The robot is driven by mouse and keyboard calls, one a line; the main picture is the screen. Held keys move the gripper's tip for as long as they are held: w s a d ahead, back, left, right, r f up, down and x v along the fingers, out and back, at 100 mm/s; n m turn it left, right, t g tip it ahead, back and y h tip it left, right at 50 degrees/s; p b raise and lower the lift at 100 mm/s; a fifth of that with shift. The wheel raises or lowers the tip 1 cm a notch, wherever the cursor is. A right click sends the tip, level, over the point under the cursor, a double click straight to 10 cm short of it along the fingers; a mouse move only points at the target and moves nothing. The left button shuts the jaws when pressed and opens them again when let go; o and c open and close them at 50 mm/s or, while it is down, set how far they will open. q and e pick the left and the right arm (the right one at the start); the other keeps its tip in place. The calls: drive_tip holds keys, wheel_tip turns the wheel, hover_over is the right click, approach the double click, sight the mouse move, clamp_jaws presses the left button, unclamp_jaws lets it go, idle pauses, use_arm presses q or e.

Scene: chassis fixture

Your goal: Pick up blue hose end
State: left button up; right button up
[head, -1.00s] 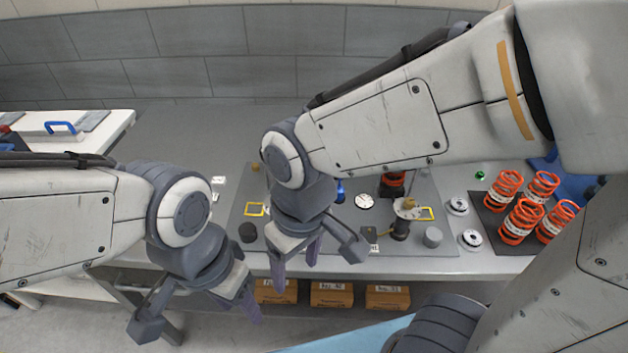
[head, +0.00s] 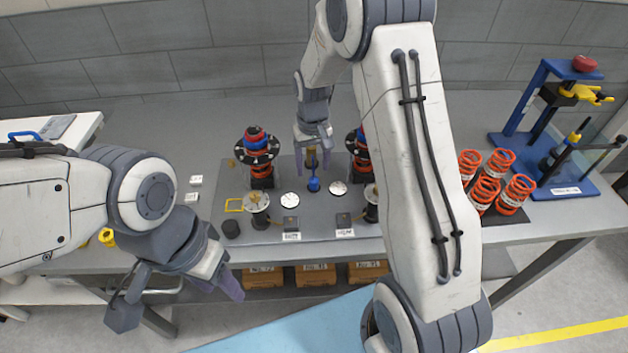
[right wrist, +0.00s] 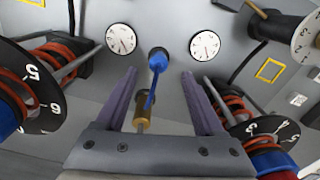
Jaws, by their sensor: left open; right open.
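The blue hose end (head: 314,185) stands on the grey fixture board (head: 265,232) between two white dials. In the right wrist view the blue piece (right wrist: 157,62) lies between the finger lines, with a thin blue length running down to a brass-coloured part (right wrist: 142,122). My right gripper (head: 313,158) is open above and behind it in the head view. Its purple fingers (right wrist: 158,80) flank the blue piece with gaps on both sides, and I see no contact. My left gripper (head: 178,300) is open and empty in front of the table at the left.
Two spring assemblies with black numbered discs (head: 257,150) stand on either side of the right gripper. The white dials (head: 290,200) lie near the blue piece. Orange springs (head: 490,180) and a blue stand (head: 520,125) are at the right. My right forearm covers part of the board.

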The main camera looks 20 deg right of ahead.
sight(314, 178)
wheel_tip(314, 178, down, 5)
drive_tip(key=shift+d+p, duration=0.15)
drive_tip(key=shift+p, duration=0.75)
drive_tip(key=shift+f, duration=0.3)
clamp_jaws()
